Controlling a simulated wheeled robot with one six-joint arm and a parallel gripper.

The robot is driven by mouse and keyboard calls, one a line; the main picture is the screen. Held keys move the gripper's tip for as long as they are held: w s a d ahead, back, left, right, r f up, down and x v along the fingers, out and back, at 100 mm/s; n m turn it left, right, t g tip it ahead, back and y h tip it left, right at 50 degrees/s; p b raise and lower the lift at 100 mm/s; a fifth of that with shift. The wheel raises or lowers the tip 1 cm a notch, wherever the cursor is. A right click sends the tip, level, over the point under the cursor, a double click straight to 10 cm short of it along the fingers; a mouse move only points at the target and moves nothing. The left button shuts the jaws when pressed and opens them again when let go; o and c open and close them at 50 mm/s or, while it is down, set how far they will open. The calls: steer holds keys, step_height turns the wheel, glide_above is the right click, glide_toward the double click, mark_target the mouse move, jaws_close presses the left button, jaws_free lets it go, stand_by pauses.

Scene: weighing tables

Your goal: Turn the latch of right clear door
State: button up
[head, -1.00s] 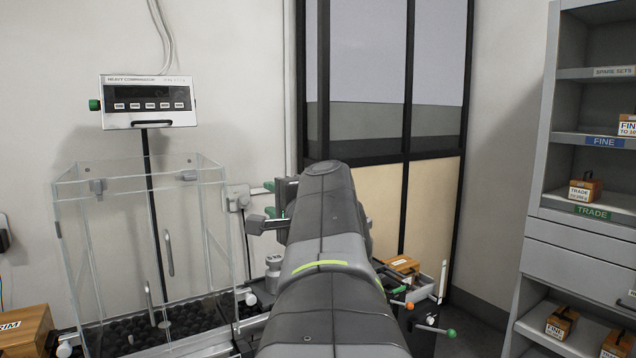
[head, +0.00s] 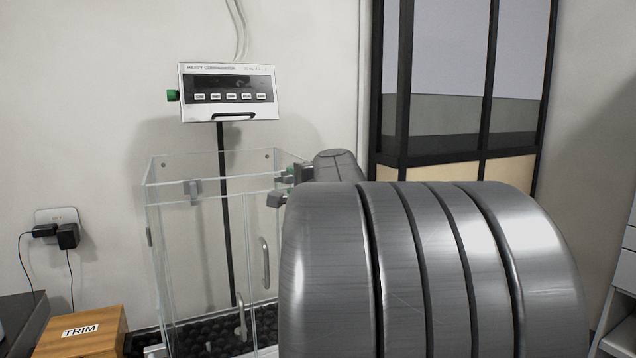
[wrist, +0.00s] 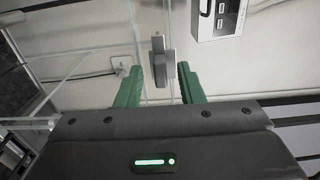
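In the wrist view, a grey latch (wrist: 158,60) sits at a clear pane's edge, by the top of the case. My gripper (wrist: 158,72) is open, its two green fingers apart on either side of this latch. I cannot tell whether either finger touches it. In the head view my gripper (head: 289,175) is at the case's upper right, and my arm hides much of the right door.
A comparator display (head: 228,92) stands on a black post behind the case. A wooden TRIM box (head: 88,338) is at the lower left. A vertical door handle (head: 265,262) shows left of my arm. Wall plugs (head: 55,228) are at the left.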

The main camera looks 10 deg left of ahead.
jaws_close()
steer(key=shift+f+n+b, duration=0.15)
steer(key=shift+n+b, duration=0.25)
steer(key=shift+b, duration=0.15)
steer(key=shift+n+b, duration=8.6)
steer(key=shift+b, duration=0.35)
